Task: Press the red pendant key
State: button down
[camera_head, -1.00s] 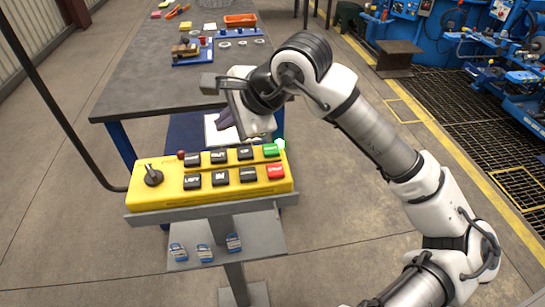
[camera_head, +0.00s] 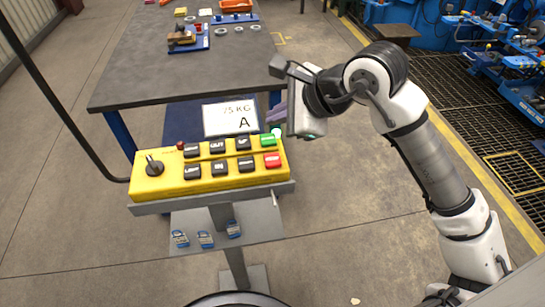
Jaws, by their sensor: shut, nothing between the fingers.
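The yellow pendant (camera_head: 206,175) lies on a grey stand shelf in the lower left half of the head view. Its red key (camera_head: 272,160) is at the right end of the lower row, fully visible. A green key (camera_head: 267,140) sits just above it. My gripper (camera_head: 279,110) is past the pendant's upper right corner, apart from the red key. Its purplish fingers look shut and empty, partly hidden by the pale hand.
Several black keys (camera_head: 218,168) and a rotary knob (camera_head: 154,165) share the pendant. A white card (camera_head: 230,118) stands behind it. A grey worktable (camera_head: 165,75) is beyond.

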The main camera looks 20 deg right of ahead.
jog(key=b, duration=0.4)
send_over(277, 161)
notch_tip(277, 161, down, 8)
jog(key=shift+r, duration=0.2)
jog(key=shift+f+b, duration=0.45)
jog(key=shift+b, duration=0.35)
jog(key=shift+f, duration=0.1)
dwell(1.0)
jog(key=shift+f+b, duration=0.3)
jog(key=shift+b, duration=0.5)
jog(key=shift+f+b, duration=0.45)
jog(key=shift+b, duration=0.6)
dwell(0.3)
dwell(0.3)
jog(key=shift+r, duration=0.9)
jog(key=shift+r, duration=0.1)
jog(key=shift+r+p, duration=0.9)
jog(key=shift+r, duration=1.5)
